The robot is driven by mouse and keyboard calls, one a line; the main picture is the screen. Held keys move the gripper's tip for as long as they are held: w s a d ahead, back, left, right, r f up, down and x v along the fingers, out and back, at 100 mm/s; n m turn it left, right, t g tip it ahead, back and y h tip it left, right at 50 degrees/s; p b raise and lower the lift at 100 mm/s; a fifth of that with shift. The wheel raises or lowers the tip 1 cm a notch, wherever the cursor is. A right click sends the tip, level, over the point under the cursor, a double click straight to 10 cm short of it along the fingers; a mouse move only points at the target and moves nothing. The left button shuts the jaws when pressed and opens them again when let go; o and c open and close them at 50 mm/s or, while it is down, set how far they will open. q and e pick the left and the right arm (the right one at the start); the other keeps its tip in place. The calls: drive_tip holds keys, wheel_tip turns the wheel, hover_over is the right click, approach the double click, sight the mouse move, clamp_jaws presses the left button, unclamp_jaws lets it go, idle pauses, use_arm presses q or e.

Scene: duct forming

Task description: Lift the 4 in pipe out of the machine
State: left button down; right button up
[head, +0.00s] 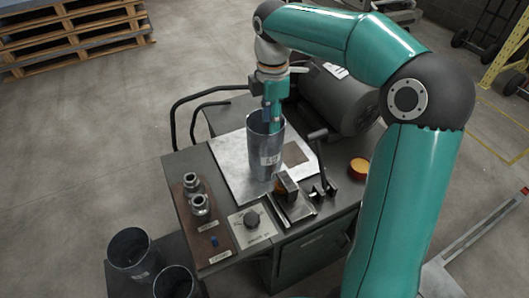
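The metal pipe (263,151) stands upright on the bright plate (232,166) of the machine, with a small pale label on its side. Its open top faces up. My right gripper (271,122) comes down from above, and its fingers reach into the pipe's mouth. The fingertips are hidden by the near wall, so I cannot tell whether they are closed on the rim. My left gripper is not in view.
A dial panel (252,222), a lever (321,160) and metal fittings (200,205) sit around the plate. A dark cylinder (338,97) lies behind. Two open pipes (130,250) stand at the lower left. An orange-topped round item (359,168) is at right.

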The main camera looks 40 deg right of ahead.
sight(265, 147)
wheel_tip(265, 147, down, 8)
drive_tip(key=shift+s+r, duration=0.15)
drive_tip(key=shift+s, duration=0.15)
drive_tip(key=shift+a, duration=0.1)
clamp_jaws()
drive_tip(key=shift+r, duration=0.1)
idle(0.3)
